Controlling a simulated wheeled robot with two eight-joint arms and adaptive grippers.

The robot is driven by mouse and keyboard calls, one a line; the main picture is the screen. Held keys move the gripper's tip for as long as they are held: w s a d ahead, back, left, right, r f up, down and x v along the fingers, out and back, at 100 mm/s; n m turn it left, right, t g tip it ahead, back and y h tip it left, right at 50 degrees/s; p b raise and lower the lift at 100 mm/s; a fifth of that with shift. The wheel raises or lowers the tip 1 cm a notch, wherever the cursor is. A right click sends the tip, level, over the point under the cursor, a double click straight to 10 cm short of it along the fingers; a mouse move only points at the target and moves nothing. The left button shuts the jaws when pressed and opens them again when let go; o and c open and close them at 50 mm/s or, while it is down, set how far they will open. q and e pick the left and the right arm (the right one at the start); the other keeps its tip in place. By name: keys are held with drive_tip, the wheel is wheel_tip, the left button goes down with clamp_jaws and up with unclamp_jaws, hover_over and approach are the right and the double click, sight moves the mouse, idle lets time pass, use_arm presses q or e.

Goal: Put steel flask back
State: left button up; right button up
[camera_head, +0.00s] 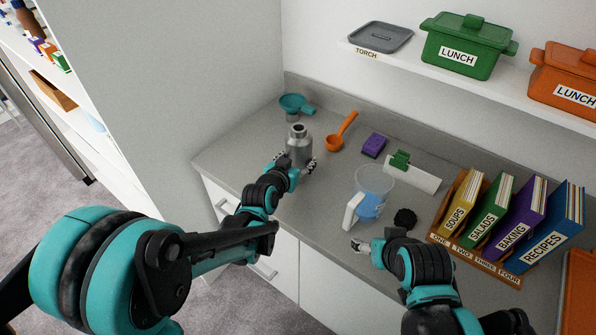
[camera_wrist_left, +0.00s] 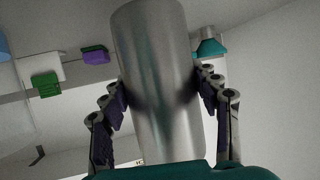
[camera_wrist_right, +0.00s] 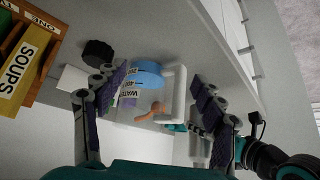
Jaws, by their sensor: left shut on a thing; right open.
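The steel flask (camera_head: 299,146) is a grey metal bottle with a narrow neck, upright at the back left part of the counter. My left gripper (camera_head: 296,166) is shut around its body. In the left wrist view the flask (camera_wrist_left: 160,80) fills the middle, between the two fingers of the left gripper (camera_wrist_left: 162,95). Whether its base touches the counter cannot be told. My right gripper (camera_head: 372,243) is open and empty near the front of the counter. In the right wrist view the right gripper (camera_wrist_right: 158,100) has its fingers wide apart, with the measuring jug (camera_wrist_right: 150,80) beyond them.
The jug (camera_head: 373,187) with blue contents stands mid-counter. A teal funnel (camera_head: 294,103), orange scoop (camera_head: 341,132), purple sponge (camera_head: 374,145), green-handled white tool (camera_head: 412,172) and black scrubber (camera_head: 405,218) lie around. Labelled books (camera_head: 505,219) stand right. A shelf (camera_head: 440,70) with lunch pots hangs above.

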use_arm(q)
drive_tip(key=shift+f+b, duration=0.9)
drive_tip(key=shift+f, duration=0.9)
use_arm(e)
drive_tip(key=shift+f, duration=0.9)
use_arm(q)
drive_tip(key=shift+f, duration=0.15)
use_arm(e)
drive_tip(key=shift+f, duration=0.15)
use_arm(q)
drive_tip(key=o, duration=1.6)
drive_tip(key=shift+c, duration=0.2)
